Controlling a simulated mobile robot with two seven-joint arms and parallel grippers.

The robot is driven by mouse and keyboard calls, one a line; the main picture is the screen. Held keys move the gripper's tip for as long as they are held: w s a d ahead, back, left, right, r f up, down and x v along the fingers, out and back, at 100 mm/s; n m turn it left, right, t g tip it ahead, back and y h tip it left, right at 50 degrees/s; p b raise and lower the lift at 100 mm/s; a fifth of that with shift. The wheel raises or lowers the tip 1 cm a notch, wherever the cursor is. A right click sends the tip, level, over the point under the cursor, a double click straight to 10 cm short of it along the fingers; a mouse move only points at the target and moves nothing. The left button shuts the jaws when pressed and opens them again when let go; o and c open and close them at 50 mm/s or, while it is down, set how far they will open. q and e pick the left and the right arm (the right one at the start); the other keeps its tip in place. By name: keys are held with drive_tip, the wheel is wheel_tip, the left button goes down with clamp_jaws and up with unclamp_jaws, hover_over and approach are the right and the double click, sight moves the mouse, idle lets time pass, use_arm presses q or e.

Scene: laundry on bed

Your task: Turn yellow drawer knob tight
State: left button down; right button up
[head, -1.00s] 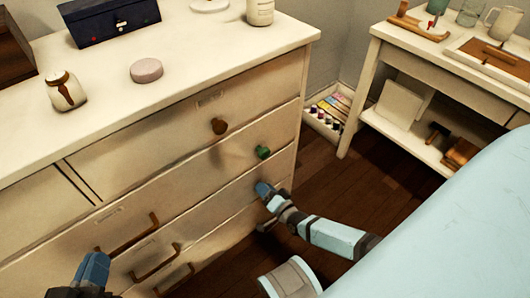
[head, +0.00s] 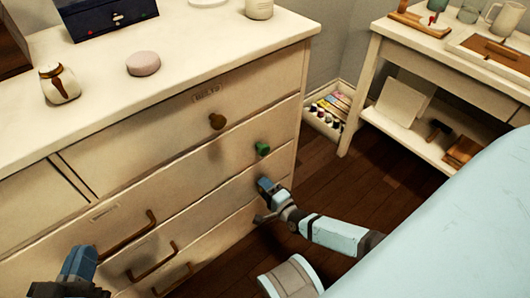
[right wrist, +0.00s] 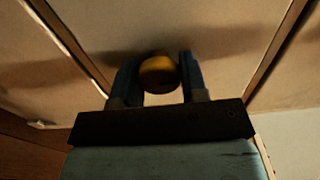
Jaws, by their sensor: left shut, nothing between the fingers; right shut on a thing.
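The yellow drawer knob (right wrist: 158,73) shows in the right wrist view, round and standing out from a pale drawer front. My right gripper (right wrist: 158,75) has one finger on each side of it and is shut on it. In the head view my right gripper (head: 266,187) is at the right end of a lower drawer, below the green knob, and hides the yellow knob. My left gripper (head: 80,264) is shut and empty at the lower left, in front of the dresser (head: 150,175).
A green knob (head: 263,149) and a brown knob (head: 217,121) sit above my right gripper. Several bar handles (head: 128,233) are on the left. A blue bed (head: 450,220) fills the lower right. A side table (head: 385,45) stands behind, with dark floor between.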

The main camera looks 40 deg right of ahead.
drive_tip(key=shift+w, duration=0.1)
idle(0.3)
drive_tip(key=o, duration=0.9)
use_arm(q)
drive_tip(key=r+p, duration=0.1)
drive_tip(key=n+p, duration=0.1)
drive_tip(key=s+r+p, duration=0.1)
drive_tip(key=p, duration=0.1)
drive_tip(key=shift+d+r+n, duration=0.25)
drive_tip(key=shift+r+n, duration=0.05)
drive_tip(key=shift+r, duration=0.05)
use_arm(e)
drive_tip(key=s+d, duration=0.1)
drive_tip(key=s, duration=1.3)
